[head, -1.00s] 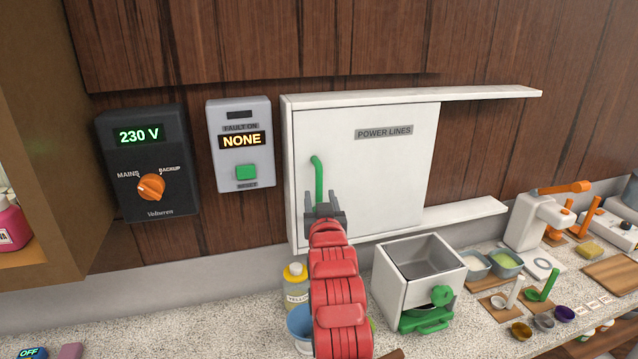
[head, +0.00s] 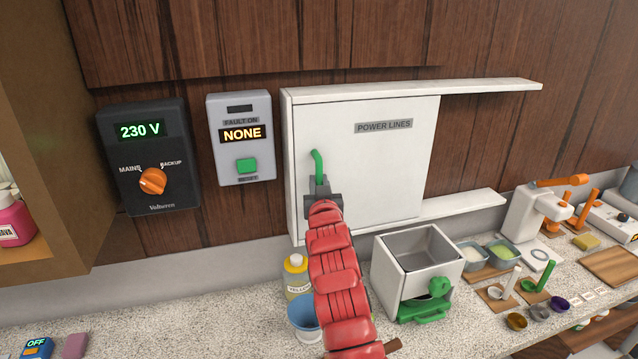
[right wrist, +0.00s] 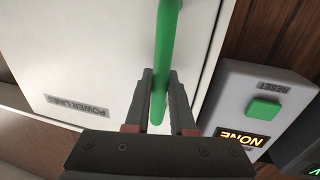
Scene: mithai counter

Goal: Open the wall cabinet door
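The wall cabinet has a flat white door (head: 385,165) labelled POWER LINES, and it covers the cabinet front. White rails (head: 480,88) run above and below the door and reach out to its right. A green bar handle (head: 316,164) stands upright near the door's left edge. My right gripper (head: 322,190) is at the handle's lower part. In the right wrist view its two dark fingers (right wrist: 160,90) lie close on either side of the green handle (right wrist: 166,45) and appear shut on it. My left gripper is not in view.
Left of the cabinet are a grey fault panel (head: 240,165) reading NONE and a black voltage box (head: 150,195). Below, the counter holds a yellow-labelled bottle (head: 296,272), a blue cup (head: 303,318) and a white box with green parts (head: 395,285). Bare wall lies between the rails right of the door.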

